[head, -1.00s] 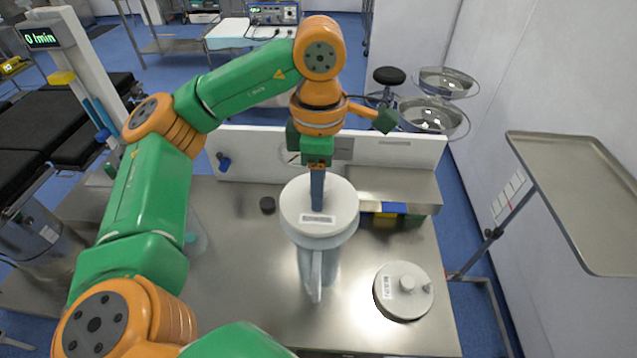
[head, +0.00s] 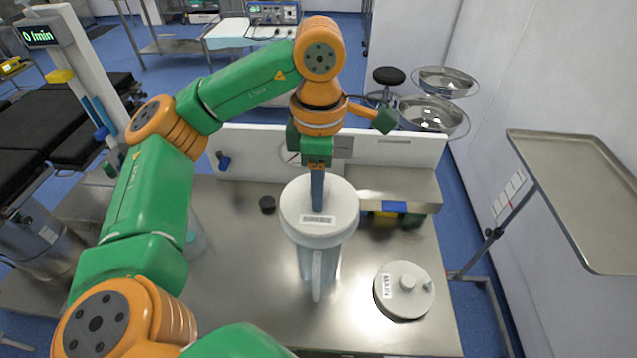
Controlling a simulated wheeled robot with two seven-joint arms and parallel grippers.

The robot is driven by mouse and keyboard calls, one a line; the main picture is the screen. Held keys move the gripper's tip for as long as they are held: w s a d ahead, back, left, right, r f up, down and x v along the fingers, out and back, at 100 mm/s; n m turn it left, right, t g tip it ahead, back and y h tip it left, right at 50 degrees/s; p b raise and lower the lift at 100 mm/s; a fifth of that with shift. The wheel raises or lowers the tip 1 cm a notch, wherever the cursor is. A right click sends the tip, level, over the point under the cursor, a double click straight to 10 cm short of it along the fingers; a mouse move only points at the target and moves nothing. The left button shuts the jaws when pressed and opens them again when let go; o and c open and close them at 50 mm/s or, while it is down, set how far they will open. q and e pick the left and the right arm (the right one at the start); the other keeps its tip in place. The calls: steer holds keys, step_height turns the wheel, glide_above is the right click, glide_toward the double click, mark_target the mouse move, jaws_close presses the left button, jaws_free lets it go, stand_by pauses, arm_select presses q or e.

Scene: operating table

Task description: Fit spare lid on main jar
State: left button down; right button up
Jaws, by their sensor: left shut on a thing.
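A round white lid (head: 335,200) with a printed label on its front edge is at the middle of the table. My left gripper (head: 317,190) points straight down and is shut on the lid's top centre. A tall pale grey jar (head: 328,268) with a front handle stands directly under this lid. The lid hides the jar's mouth, so I cannot tell whether it touches the rim. Another round white lid (head: 404,292), with a knob and a label that seems to read MAIN, lies flat on the table at the right front. My right gripper is not in view.
The steel table (head: 245,265) has free room left of the jar. A small black cap (head: 267,205) lies behind-left of it. A raised shelf (head: 390,185) with blue and yellow items below it stands behind-right. A clear vessel (head: 196,238) is partly hidden by my left arm.

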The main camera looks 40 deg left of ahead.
arm_select(q)
steer(key=shift+f+b, duration=0.75)
steer(key=shift+f, duration=0.2)
steer(key=shift+c, duration=1.9)
jaws_free()
steer(key=shift+r, duration=0.1)
step_height(320, 180, up, 7)
steer(key=p, duration=0.3)
steer(key=shift+r, duration=0.1)
steer(key=shift+s, duration=0.1)
